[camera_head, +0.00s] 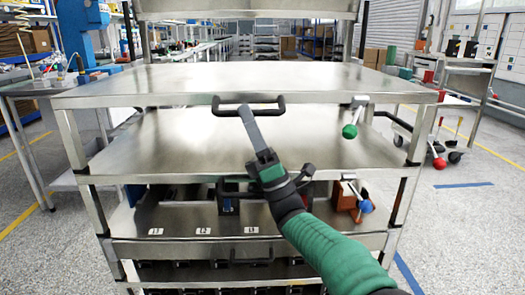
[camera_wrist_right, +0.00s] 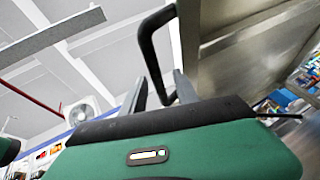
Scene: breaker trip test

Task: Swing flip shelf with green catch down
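The flip shelf (camera_head: 180,84) is a metal panel lying level on the cart, with a black handle (camera_head: 281,104) on its front edge. The green catch (camera_head: 350,131) hangs from a small lever near the right end of that edge. My right gripper (camera_head: 246,112) reaches up from below to the handle's left part. In the right wrist view the black handle (camera_wrist_right: 147,42) passes between the two grey fingers (camera_wrist_right: 160,90), which stand apart. Contact with the handle cannot be told. My left gripper is not in view.
A lower shelf (camera_head: 150,160) lies below, then a bay with black devices and an orange block (camera_head: 345,196) beside a blue knob (camera_head: 365,206). A workbench (camera_head: 50,85) stands left. A side cart with red knobs (camera_head: 439,163) stands right. Floor on both sides is mostly free.

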